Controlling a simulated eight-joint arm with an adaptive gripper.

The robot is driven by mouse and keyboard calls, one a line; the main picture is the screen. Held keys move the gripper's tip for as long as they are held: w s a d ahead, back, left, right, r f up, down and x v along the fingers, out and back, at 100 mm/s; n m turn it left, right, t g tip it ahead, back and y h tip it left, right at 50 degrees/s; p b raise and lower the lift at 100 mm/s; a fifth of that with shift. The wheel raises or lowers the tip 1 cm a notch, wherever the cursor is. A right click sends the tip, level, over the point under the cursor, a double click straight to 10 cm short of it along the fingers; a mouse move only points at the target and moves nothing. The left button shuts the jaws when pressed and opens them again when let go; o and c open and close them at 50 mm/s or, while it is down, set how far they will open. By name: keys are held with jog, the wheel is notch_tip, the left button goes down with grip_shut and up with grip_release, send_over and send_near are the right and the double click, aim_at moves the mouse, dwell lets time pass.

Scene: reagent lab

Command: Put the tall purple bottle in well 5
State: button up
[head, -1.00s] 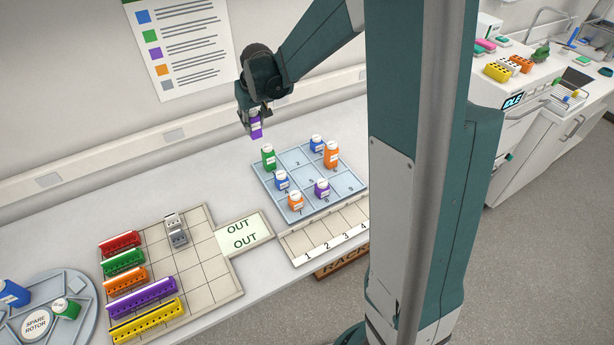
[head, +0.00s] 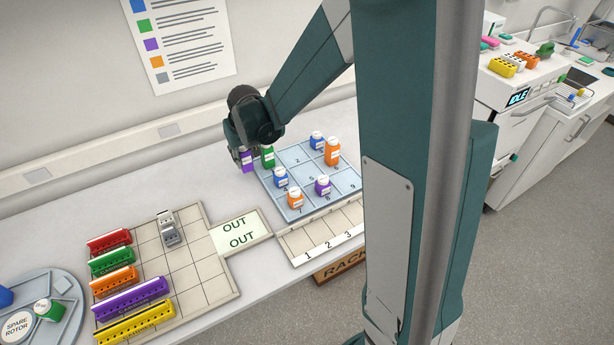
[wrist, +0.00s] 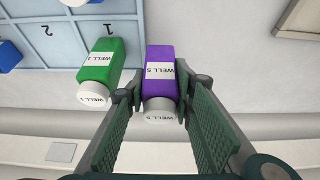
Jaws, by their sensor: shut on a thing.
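My gripper (wrist: 160,105) is shut on the tall purple bottle (head: 247,162), which has a white cap and a "WELL 5" label (wrist: 160,68). The bottle looks about upright, just left of the blue numbered tray (head: 277,205) in the head view. I cannot tell whether its base touches the bench. The tall green bottle (head: 268,157) stands in well 1, close beside my left finger in the wrist view (wrist: 101,72). Well 5 (head: 308,175), in the middle of the tray, looks empty.
Blue bottles (head: 317,141) (head: 280,178), orange bottles (head: 332,152) (head: 295,198) and a short purple bottle (head: 322,186) stand in wells around well 5. Well 2 (head: 296,158) looks empty. The wall ledge (head: 140,150) runs behind my gripper.

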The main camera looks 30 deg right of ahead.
jog(key=shift+s+a+f, duration=0.1)
jog(key=shift+s+f, duration=0.1)
jog(key=shift+f, duration=0.2)
jog(key=w+d+r+p, duration=0.4)
jog(key=d+r, duration=0.3)
jog(key=r, duration=0.6)
jog(key=s+d+f+p, duration=0.3)
jog(key=s+d+f, duration=0.1)
jog(key=s+d, duration=0.8)
jog(key=shift+s, duration=1.05)
jog(key=shift+f, duration=0.2)
jog(key=shift+f, duration=2.8)
jog(key=shift+f, duration=0.1)
jog(key=shift+f, duration=2)
